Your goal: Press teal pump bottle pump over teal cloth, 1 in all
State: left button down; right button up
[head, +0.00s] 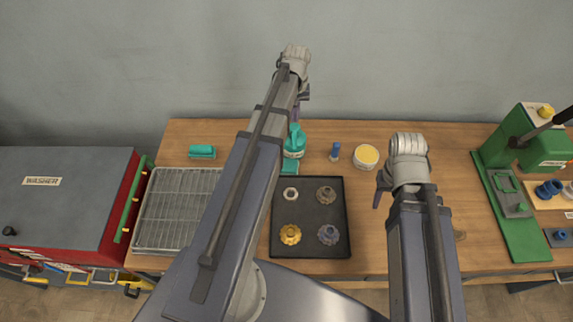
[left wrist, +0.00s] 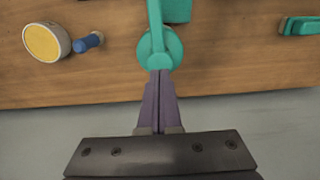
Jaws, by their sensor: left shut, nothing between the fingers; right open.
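The teal pump bottle (head: 294,146) stands upright at the back of the wooden table, partly hidden by my left arm. In the left wrist view its pump head and long spout (left wrist: 156,30) show from above, the spout pointing toward the teal cloth (left wrist: 178,10). The cloth (head: 289,169) lies flat just in front of the bottle. My left gripper (head: 299,112) is shut and empty, its purple fingertips (left wrist: 159,73) at the pump top; I cannot tell whether they touch. My right gripper (head: 380,194) is open and empty, right of the black tray, mostly hidden by its wrist.
A black tray (head: 265,250) with several gear-like parts is in front. A blue item (head: 335,151) and a yellow-topped tin (head: 366,157) stand right of the bottle. A teal item (head: 202,152) and wire rack (head: 178,209) are left. A green press (head: 515,195) stands right.

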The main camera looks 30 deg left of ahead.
pick_arm(q)
notch_tip(320, 180, up, 5)
jog(key=p, duration=0.4)
dwell(0.4)
jog(key=s+d+f+m+b, duration=0.4)
jog(key=s+d, duration=0.4)
jog(key=d, duration=0.3)
jog(key=s+d+f+m+y+b, duration=0.1)
jog(key=s+d+f+m+b, duration=0.4)
jog(key=s+d, duration=0.4)
jog(key=d+f+b, duration=0.1)
jog(key=d+f, duration=0.1)
jog(key=d, duration=0.1)
jog(key=shift+s+b, duration=0.15)
jog(key=shift+b, duration=0.25)
